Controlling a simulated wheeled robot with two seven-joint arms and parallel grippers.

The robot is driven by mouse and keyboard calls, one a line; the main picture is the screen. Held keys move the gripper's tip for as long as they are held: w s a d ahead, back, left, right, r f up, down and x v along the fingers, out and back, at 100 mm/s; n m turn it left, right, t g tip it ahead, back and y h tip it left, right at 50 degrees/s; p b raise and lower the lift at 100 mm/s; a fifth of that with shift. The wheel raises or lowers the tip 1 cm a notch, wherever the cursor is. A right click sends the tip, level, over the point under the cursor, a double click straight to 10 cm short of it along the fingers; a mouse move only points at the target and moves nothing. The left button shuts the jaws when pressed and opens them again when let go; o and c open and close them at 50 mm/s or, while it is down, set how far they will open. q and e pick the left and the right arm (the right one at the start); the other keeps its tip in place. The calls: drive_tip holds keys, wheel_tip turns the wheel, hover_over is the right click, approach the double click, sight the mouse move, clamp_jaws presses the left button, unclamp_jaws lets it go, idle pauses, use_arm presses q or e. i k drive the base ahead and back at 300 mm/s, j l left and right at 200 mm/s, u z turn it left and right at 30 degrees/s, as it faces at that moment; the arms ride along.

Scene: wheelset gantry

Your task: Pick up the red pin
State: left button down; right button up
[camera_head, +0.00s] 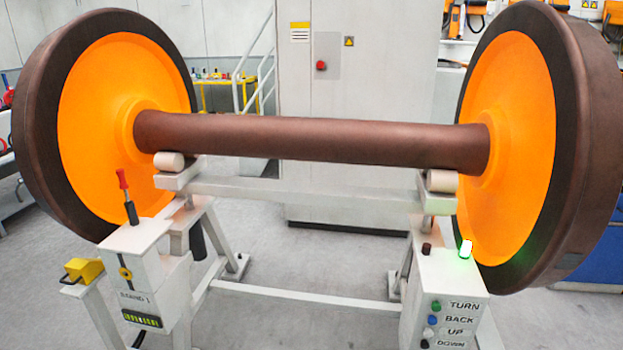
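The red pin (123,179) stands upright on top of the white box at the left of the stand. It has a red upper part and a dark lower part that meets the box top. Neither of my grippers is in the head view, and nothing touches the pin.
A large wheelset with orange discs and a brown axle (310,137) rests on rollers of a white stand. The left box (148,240) carries a yellow switch; a yellow block (84,270) sits beside it. The right control box (440,300) has labelled buttons and a glowing green-white lamp (466,249).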

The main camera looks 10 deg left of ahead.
sight(119, 173)
drive_tip(key=u, duration=1.45)
